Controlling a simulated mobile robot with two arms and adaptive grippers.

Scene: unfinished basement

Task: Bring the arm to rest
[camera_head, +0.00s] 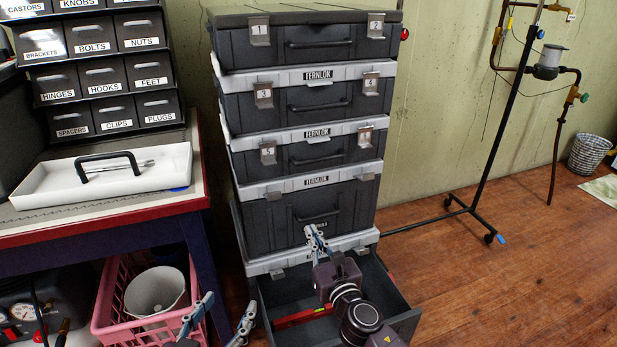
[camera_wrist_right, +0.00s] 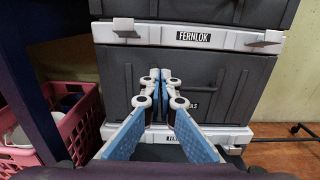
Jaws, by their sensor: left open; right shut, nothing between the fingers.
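My right arm reaches in from the bottom right over an open bottom drawer (camera_head: 400,310). My right gripper (camera_head: 315,236) is shut and empty, in front of the lower part of the stacked grey tool boxes (camera_head: 290,213). In the right wrist view its fingertips (camera_wrist_right: 161,76) are together in front of a dark box front (camera_wrist_right: 215,85); whether they touch it I cannot tell. My left gripper (camera_head: 220,313) is open and empty at the bottom edge of the head view, between the pink basket and the open drawer. Most of my left arm is out of view.
A red tool (camera_head: 302,317) lies in the open drawer. A workbench (camera_head: 100,222) at left carries a white tray (camera_head: 165,178) and labelled bins. Below it stand a pink basket (camera_head: 108,290) and a gauge unit. A wheeled stand (camera_head: 480,190) is at right. Wooden floor (camera_head: 520,270) is clear at right.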

